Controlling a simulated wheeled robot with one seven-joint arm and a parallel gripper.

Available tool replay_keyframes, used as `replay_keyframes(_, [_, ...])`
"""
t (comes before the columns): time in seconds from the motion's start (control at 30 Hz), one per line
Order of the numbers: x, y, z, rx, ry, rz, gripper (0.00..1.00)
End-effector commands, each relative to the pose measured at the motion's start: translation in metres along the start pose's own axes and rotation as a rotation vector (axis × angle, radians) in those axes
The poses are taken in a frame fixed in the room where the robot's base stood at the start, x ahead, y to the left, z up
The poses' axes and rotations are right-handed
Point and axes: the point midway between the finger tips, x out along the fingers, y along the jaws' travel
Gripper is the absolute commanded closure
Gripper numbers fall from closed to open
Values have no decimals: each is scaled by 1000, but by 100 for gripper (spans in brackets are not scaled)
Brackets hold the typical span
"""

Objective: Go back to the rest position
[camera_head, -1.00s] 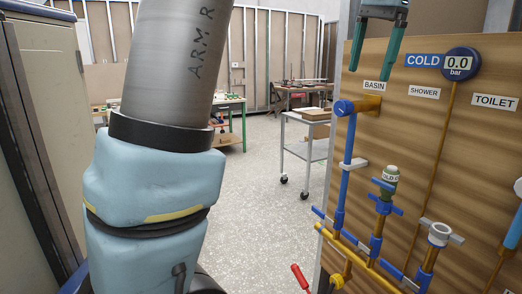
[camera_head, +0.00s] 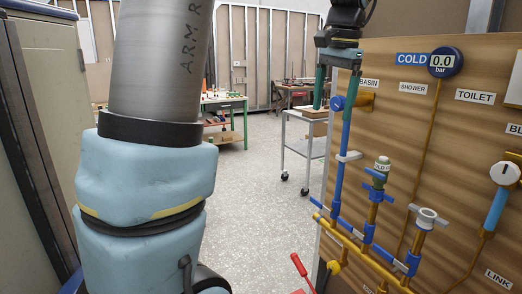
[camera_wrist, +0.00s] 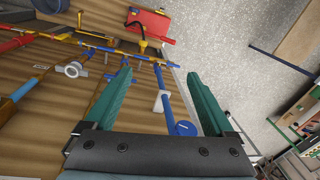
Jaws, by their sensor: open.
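My gripper (camera_head: 331,114) hangs at the upper middle of the head view, by the upper left edge of the wooden pipe board (camera_head: 425,150). Its two green fingers are apart and point down, with nothing between them. In the wrist view, the open fingers (camera_wrist: 158,73) reach over the board's edge. A blue pipe with a round blue knob (camera_wrist: 185,128) lies in the gap between them in the picture, apart from either finger as far as I can tell. My arm fills the left of the head view.
A wheeled cart (camera_head: 303,150) and green-legged table (camera_head: 225,110) stand behind. The floor between is clear.

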Motion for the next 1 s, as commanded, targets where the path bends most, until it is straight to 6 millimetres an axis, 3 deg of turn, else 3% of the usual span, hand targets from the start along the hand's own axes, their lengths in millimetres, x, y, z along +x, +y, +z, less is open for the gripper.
replay_keyframes(0.17, [66,-32,40,-161,0,24,12])
replay_keyframes(0.3, [134,-55,100,-360,8,48,12])
replay_keyframes(0.4, [176,-60,149,-509,18,58,12])
replay_keyframes(0.5, [206,-58,191,-636,27,62,12])
replay_keyframes(0.63, [227,-50,227,-743,35,61,12])
replay_keyframes(0.7, [233,-48,236,-773,39,60,6])
replay_keyframes(0.77, [235,-47,240,-786,42,59,0])
replay_keyframes(0.93, [236,-46,241,-788,42,58,0])
replay_keyframes(1.0, [235,-46,241,-787,42,59,6])
